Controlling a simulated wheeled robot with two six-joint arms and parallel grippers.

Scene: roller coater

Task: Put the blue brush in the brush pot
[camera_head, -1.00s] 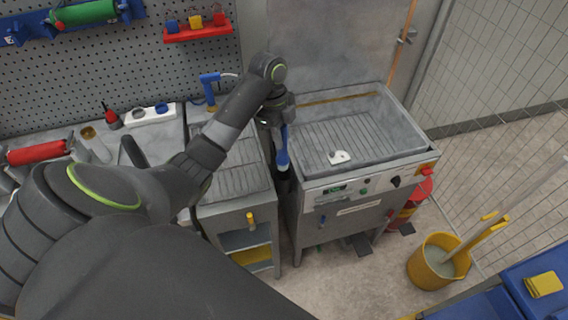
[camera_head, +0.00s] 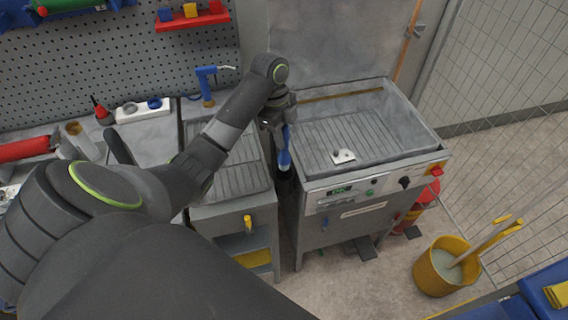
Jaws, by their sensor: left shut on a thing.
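My left gripper (camera_head: 278,118) points down and is shut on the blue brush (camera_head: 285,152). The brush hangs below the fingers, roughly upright, over the gap between the left bench and the steel machine. A dark shape sits directly under the blue part; I cannot tell whether it is the brush's lower end or a separate dark pot. I cannot pick out the brush pot with certainty. My right gripper is not in view.
The steel machine (camera_head: 350,192) has an open ribbed tray with a small white piece (camera_head: 343,156) in it. A grated bench (camera_head: 232,180) stands left. A yellow bucket (camera_head: 444,268) stands on the floor at right, beside a mesh fence. My left arm covers much of the lower left.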

